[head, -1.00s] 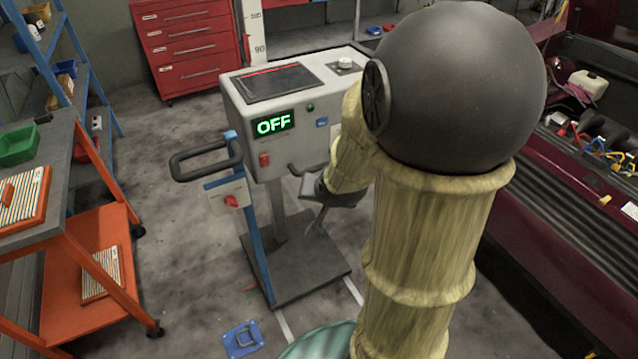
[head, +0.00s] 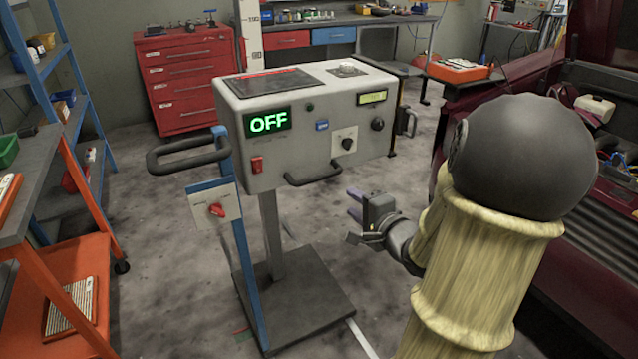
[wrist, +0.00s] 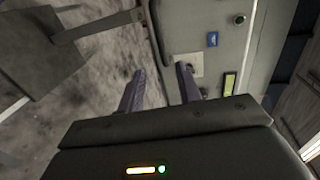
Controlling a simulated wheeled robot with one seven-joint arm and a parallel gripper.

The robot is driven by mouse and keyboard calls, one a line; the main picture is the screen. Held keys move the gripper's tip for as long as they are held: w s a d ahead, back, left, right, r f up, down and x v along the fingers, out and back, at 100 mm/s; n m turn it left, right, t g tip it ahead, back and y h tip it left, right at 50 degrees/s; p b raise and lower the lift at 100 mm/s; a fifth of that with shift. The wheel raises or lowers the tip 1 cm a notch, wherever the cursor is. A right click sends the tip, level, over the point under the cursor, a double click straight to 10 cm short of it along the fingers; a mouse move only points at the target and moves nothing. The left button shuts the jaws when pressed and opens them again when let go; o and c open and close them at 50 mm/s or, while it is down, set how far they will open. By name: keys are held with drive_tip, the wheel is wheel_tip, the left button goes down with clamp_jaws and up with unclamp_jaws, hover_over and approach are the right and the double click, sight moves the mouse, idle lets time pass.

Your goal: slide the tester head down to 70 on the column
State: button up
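The tester head (head: 290,150) is a pale grey box on an upright column, with a green OFF display (head: 269,122). The column's white scale (head: 249,35) rises behind the box; a mark near 100 shows, and no pointer is readable. A dark bar handle (head: 313,178) sits low on the front. My gripper (head: 354,205) is right of and below this handle, apart from it, with purple fingers pointing left. In the wrist view my gripper (wrist: 158,82) is open and empty, facing the head's panel (wrist: 222,65).
A dark loop handle (head: 188,155) and a red-switch box (head: 215,206) stand at left on a blue post. The base plate (head: 300,310) lies on the floor. An orange cart (head: 75,290) is at left, a dark red car (head: 520,75) at right.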

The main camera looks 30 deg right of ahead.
sight(321, 179)
drive_tip(key=shift+w+r+p, duration=0.1)
drive_tip(key=shift+w+p, duration=0.05)
drive_tip(key=shift+p, duration=0.15)
drive_tip(key=w+f, duration=0.1)
drive_tip(key=w, duration=0.4)
drive_tip(key=w+f+p, duration=0.1)
drive_tip(key=w, duration=0.5)
drive_tip(key=w+f, duration=0.1)
drive_tip(key=w, duration=0.5)
drive_tip(key=shift+a+f+p, duration=0.25)
drive_tip(key=shift+f+p, duration=0.1)
drive_tip(key=shift+p, duration=0.05)
drive_tip(key=shift+s, duration=0.1)
clamp_jaws()
